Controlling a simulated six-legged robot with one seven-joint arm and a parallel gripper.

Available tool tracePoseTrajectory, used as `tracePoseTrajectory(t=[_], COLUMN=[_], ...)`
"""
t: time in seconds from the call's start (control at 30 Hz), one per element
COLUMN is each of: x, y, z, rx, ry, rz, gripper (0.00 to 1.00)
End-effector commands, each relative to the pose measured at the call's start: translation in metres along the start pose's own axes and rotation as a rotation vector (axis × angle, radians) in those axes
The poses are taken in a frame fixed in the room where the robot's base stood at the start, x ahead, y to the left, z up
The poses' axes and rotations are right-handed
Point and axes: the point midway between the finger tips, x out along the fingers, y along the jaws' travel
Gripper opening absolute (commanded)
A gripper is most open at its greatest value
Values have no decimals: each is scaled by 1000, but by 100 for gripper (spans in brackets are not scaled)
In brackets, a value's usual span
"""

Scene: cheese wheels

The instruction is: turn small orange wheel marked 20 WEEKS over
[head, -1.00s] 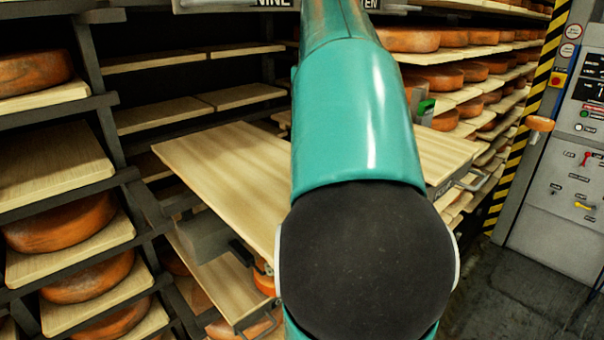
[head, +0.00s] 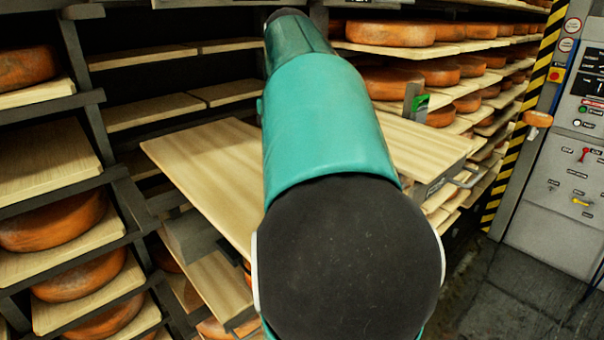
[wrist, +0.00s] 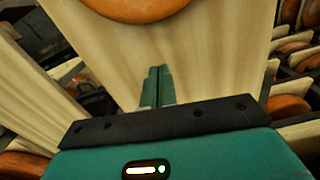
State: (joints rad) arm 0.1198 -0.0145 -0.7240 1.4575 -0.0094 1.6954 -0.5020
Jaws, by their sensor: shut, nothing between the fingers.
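An orange cheese wheel (wrist: 135,8) lies on a pale wooden board (wrist: 215,60) at the top of the wrist view, cut off by the frame edge. No marking on it can be read, so I cannot tell whether it is the one marked 20 WEEKS. My gripper (wrist: 159,72) points toward the wheel with its green fingers together and empty, apart from the wheel in the picture. In the head view my arm hides the gripper and the middle of the pulled-out board (head: 200,165). No wheel shows on that board's visible part.
Racks with orange wheels on boards stand at the left (head: 55,225) and at the back right (head: 390,33). A handled board end (head: 425,145) juts out right of my arm. A grey control cabinet (head: 560,190) stands at the right, with bare floor (head: 500,290) before it.

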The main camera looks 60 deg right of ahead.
Motion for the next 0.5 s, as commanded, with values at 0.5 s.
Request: tracePoseTrajectory(t=[0.5], x=[36], y=[0], z=[35], rx=[-5], ry=[1], rz=[-1], gripper=[0])
